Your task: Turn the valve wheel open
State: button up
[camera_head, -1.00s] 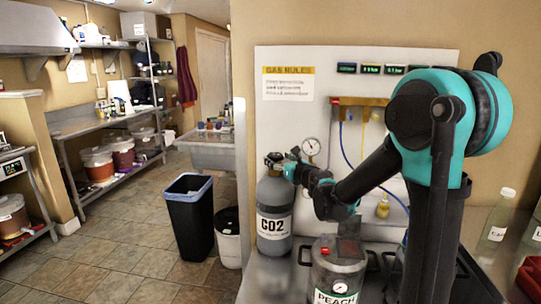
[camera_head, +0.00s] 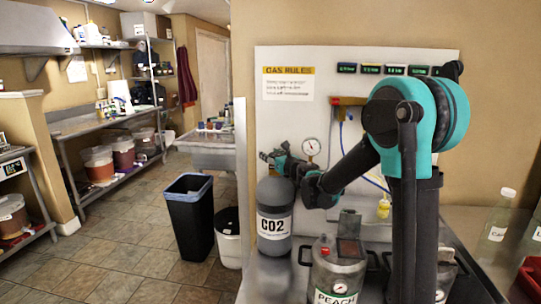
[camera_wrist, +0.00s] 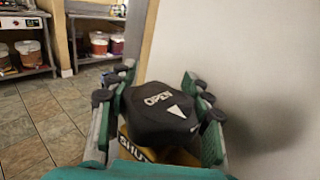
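The valve wheel (camera_wrist: 160,108) is a dark knob with white "OPEN" lettering and an arrow, large in the middle of the wrist view. A yellow plate (camera_wrist: 145,152) with partly hidden "SHUT" lettering lies under it. My gripper (camera_wrist: 158,78) has its green fingers spread, one on each side of the wheel. I cannot tell whether the pads touch it. In the head view my gripper (camera_head: 278,161) is at the top of the grey CO2 cylinder (camera_head: 274,222). The wheel itself is hard to make out there.
A metal PEACH keg (camera_head: 338,272) stands right of the cylinder, near my arm. A gauge (camera_head: 311,147) and tubing are on the white wall panel (camera_head: 285,115) behind. A dark bin (camera_head: 190,215) stands on the floor to the left. Clear bottles (camera_head: 494,240) are at the right.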

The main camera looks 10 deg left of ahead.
jog(key=c, duration=0.6)
jog(key=shift+c, duration=0.6)
jog(key=shift+s+a+n+g+y, duration=0.15)
jog(key=shift+a+n+g+y, duration=0.05)
jog(key=shift+n+g+y, duration=0.7)
jog(key=o, duration=1.4)
jog(key=shift+r, duration=0.1)
